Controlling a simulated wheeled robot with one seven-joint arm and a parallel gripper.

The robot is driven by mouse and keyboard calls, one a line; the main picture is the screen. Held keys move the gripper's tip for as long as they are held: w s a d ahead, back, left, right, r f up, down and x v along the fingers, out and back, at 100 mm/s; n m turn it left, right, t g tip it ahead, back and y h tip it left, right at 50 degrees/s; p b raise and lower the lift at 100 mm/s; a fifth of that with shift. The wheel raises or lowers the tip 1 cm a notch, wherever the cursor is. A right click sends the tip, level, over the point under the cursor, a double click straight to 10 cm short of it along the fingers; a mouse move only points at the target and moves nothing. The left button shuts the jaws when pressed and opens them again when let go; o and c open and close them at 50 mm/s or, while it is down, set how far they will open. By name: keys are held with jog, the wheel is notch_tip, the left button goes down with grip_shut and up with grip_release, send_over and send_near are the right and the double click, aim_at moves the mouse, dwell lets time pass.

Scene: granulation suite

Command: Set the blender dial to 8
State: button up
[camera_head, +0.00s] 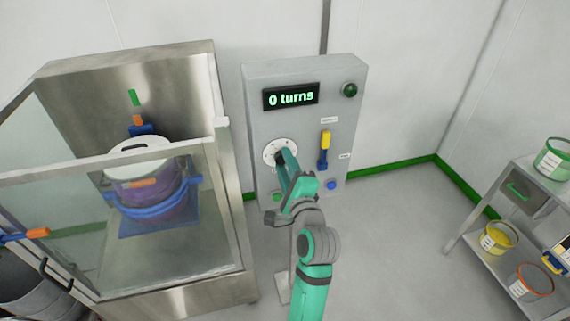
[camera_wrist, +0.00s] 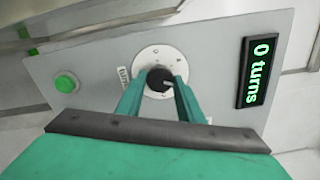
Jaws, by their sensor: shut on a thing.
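The blender dial has a round white plate (camera_head: 270,150) on the grey control panel (camera_head: 300,75), with a dark knob at its centre. In the wrist view the black knob (camera_wrist: 160,80) sits in the middle of the white plate (camera_wrist: 150,60). My gripper (camera_wrist: 160,85) is shut on the knob, one teal finger on each side. In the head view my gripper (camera_head: 281,157) covers part of the dial. The display (camera_head: 291,96) reads "0 turns" in green, also in the wrist view (camera_wrist: 257,72). The plate's marks are too small to read.
The panel also has a green lamp (camera_head: 350,90), a yellow and blue lever (camera_head: 325,148), a blue button (camera_head: 332,185) and a green button (camera_wrist: 66,82). Left stands a glass-fronted cabinet (camera_head: 235,215) with a blender drum (camera_head: 150,190). Right is a shelf cart (camera_head: 500,190) with tubs.

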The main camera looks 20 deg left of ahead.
jog(key=shift+f+m, duration=0.1)
jog(key=shift+m, duration=0.2)
jog(key=o, duration=1.1)
jog(key=shift+c, duration=0.2)
jog(key=v, duration=1.1)
